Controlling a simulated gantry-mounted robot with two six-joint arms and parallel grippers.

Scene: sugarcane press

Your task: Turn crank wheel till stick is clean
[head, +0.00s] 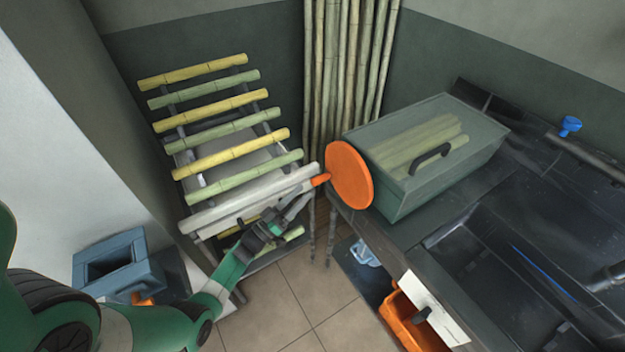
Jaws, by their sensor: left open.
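The orange crank wheel (350,175) stands upright at the left side of a grey-green box (440,155) on the counter. A short orange handle (321,179) sticks out from its left face. My left gripper (303,198) is close to this handle, just below and left of it, and is open. I cannot tell whether a finger touches the handle. Several yellow and green cane sticks (206,126) lie across a slanted rack at the left. A pale grey bar (250,198) lies across the rack's lower end, behind my left arm. My right gripper is not in view.
Several tall canes (345,75) stand in the back corner. A dark sink (540,250) is at the right. A blue-grey bin (115,265) stands at lower left, and an orange bin (405,322) is below the counter. Tiled floor (300,295) lies open at bottom centre.

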